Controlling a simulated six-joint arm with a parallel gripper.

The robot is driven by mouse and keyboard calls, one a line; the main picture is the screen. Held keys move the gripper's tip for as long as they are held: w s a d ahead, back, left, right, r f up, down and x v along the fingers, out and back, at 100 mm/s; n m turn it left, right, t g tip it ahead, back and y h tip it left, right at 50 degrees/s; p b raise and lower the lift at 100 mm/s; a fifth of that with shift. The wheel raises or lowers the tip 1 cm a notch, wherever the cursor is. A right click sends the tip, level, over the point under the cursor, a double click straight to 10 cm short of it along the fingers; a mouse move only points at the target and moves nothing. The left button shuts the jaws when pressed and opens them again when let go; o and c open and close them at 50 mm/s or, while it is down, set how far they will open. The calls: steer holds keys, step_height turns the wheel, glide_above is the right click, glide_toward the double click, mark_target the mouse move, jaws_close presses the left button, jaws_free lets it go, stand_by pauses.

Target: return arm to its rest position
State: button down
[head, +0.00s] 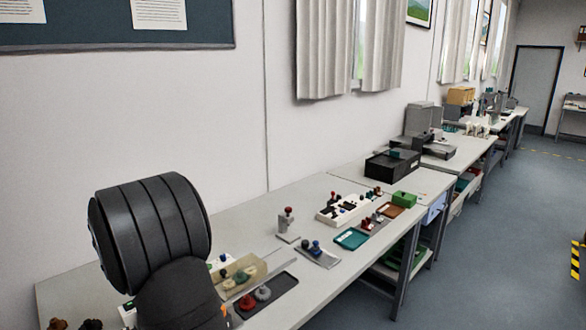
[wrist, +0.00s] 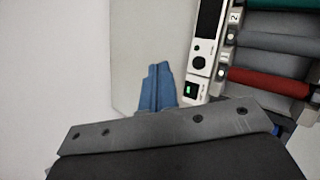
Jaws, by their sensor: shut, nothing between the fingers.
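My gripper (wrist: 160,72) shows in the wrist view as two blue fingers pressed together, shut with nothing between them. It hangs over a pale grey surface, just left of a white device with a dark screen and a green light (wrist: 192,88). In the head view my dark, ribbed arm fills the lower left, and my gripper is not visible there.
Rolls in grey, green and red (wrist: 270,82) lie right of the device. In the head view a long workbench (head: 330,290) runs along the wall with a dark tray (head: 275,300), a teal tray (head: 351,239), a white rack (head: 328,216) and a black box (head: 385,168). Open floor lies right.

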steer(key=s+d+r+m+g+h, duration=0.1)
steer(key=s+r+m+g, duration=0.2)
steer(key=s+r, duration=0.5)
steer(key=shift+d+r+g, duration=0.2)
steer(key=shift+r+g, duration=0.2)
stand_by(0.9)
